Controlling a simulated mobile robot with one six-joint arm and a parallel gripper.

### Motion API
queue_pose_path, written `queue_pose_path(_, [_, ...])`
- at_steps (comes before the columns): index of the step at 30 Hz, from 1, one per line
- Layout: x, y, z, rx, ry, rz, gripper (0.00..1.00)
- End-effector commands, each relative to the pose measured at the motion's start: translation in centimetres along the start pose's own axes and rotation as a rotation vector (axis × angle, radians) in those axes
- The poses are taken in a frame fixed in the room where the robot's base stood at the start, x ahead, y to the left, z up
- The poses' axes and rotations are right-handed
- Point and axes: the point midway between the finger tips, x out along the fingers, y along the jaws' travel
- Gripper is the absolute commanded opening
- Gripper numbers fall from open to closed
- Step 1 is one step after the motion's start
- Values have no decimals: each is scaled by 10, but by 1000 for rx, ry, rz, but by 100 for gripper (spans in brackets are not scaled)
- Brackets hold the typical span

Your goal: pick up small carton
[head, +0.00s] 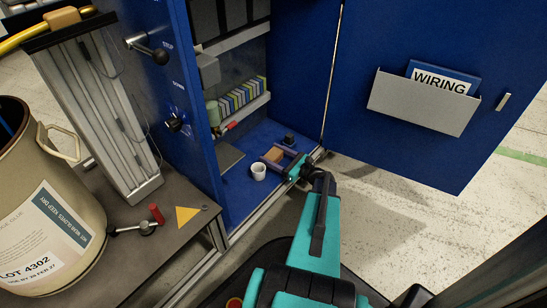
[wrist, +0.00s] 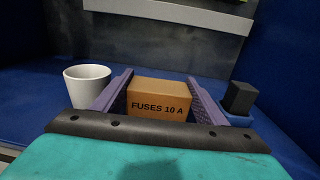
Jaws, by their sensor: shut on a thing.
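The small carton (wrist: 159,99) is a brown box lettered "FUSES 10 A". In the wrist view it sits between the two purple fingers of my gripper (wrist: 155,92), which is shut on it. In the head view the carton (head: 274,155) shows at the cabinet's blue floor, with my gripper (head: 279,159) around it. I cannot tell whether the carton touches the floor or is slightly above it.
A white cup (wrist: 87,84) stands close to the left finger; the head view shows it too (head: 259,171). A dark block in a blue holder (wrist: 239,98) is close on the right. The open blue door (head: 420,60) has a "WIRING" pocket.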

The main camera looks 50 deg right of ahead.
Motion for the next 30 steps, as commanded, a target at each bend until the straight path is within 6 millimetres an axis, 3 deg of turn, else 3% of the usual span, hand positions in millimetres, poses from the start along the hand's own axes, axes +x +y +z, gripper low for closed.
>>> queue_pose_path(11, [0, 0, 10, 0, 0, 1, 42])
queue_pose_path(21, [0, 1, 40, 0, 0, 1, 42])
queue_pose_path(30, [-51, 1, 44, 1, 0, -3, 42])
